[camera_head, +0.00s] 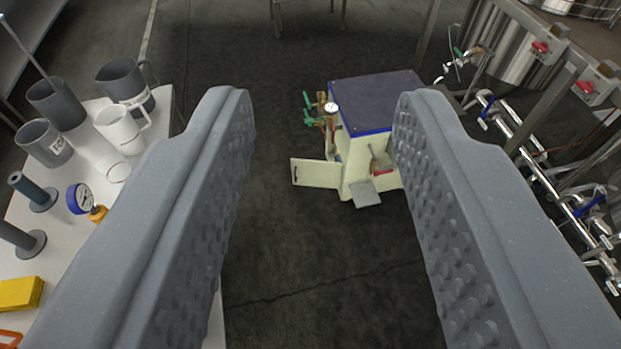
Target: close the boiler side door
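The boiler (362,165) is a small cream box with a dark top edged in blue. It stands on the floor beyond my fingertips, right of centre. Its side door (315,173) is a cream panel with a slot near its outer edge. It stands open, swung out to the left. A small grey flap (366,194) sticks out low at the front of the boiler. My gripper (322,100) is wide open and empty, apart from the door and boiler. Its right finger hides part of the boiler's right side.
Green-handled valves and a round gauge (331,108) stick out on the boiler's left. A white table (166,105) with jugs (122,127) and a blue gauge (81,199) is at left. Steel tanks and pipes (515,125) stand at right. The dark floor (300,250) before the boiler is clear.

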